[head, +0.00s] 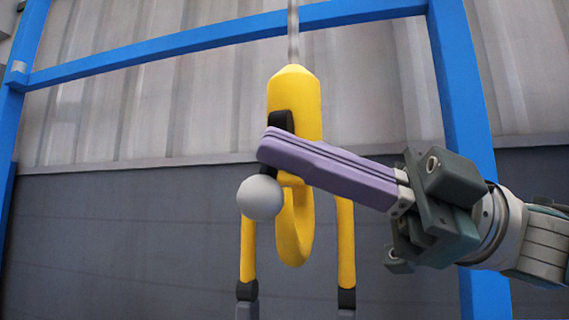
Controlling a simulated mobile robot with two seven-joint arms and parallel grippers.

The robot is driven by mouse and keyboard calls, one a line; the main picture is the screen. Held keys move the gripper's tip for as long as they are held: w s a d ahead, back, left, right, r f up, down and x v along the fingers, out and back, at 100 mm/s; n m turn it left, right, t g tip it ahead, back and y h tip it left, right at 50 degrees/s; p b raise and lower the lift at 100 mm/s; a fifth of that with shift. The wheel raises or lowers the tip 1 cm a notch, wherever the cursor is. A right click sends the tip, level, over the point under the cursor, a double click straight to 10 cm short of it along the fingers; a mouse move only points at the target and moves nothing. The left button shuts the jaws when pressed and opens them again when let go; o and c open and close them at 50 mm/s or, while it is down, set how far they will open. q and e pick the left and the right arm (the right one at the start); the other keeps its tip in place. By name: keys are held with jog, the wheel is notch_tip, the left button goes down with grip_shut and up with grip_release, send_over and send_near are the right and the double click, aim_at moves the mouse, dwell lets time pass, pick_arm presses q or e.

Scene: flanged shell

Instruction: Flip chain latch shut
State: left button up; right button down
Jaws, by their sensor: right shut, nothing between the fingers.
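A yellow chain hook (294,92) hangs upright from a grey cable or chain in the middle of the head view. Its curved lower part (294,240) hangs between two yellow legs with dark ends. A black latch piece (281,121) shows at the front of the hook body, partly covered by my gripper. A white-grey ball (260,197) sits at the lower left of the hook on a dark stem. My right gripper (272,148) has purple fingers, shut and empty, crossing in front of the hook with the tips beside the latch. Whether they touch it I cannot tell. My left gripper is out of view.
A blue frame stands around the hook, with a top beam (200,38) and a right post (463,90). Behind it is a wall, pale panels above and dark grey below. The space left of the hook is free.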

jog(key=n, duration=0.1)
jog(key=w+f+n+g+h, duration=0.1)
jog(key=n, duration=0.1)
jog(key=n+b, duration=0.1)
jog(key=shift+w+d+f+g+h, duration=0.15)
jog(key=shift+w+d+g+h, duration=0.15)
jog(key=shift+h, duration=0.1)
jog(key=shift+w+d+f+n+h, duration=0.1)
jog(key=shift+w+n+h, duration=0.3)
jog(key=shift+n, duration=0.4)
jog(key=shift+w+d+f+n+h, duration=0.1)
jog(key=shift+w+n+h, duration=0.25)
jog(key=shift+n, duration=0.45)
jog(key=shift+w+d+f+n+h, duration=0.1)
jog(key=shift+w+n+h, duration=0.15)
jog(key=shift+n+h, duration=0.4)
jog(key=shift+n, duration=0.25)
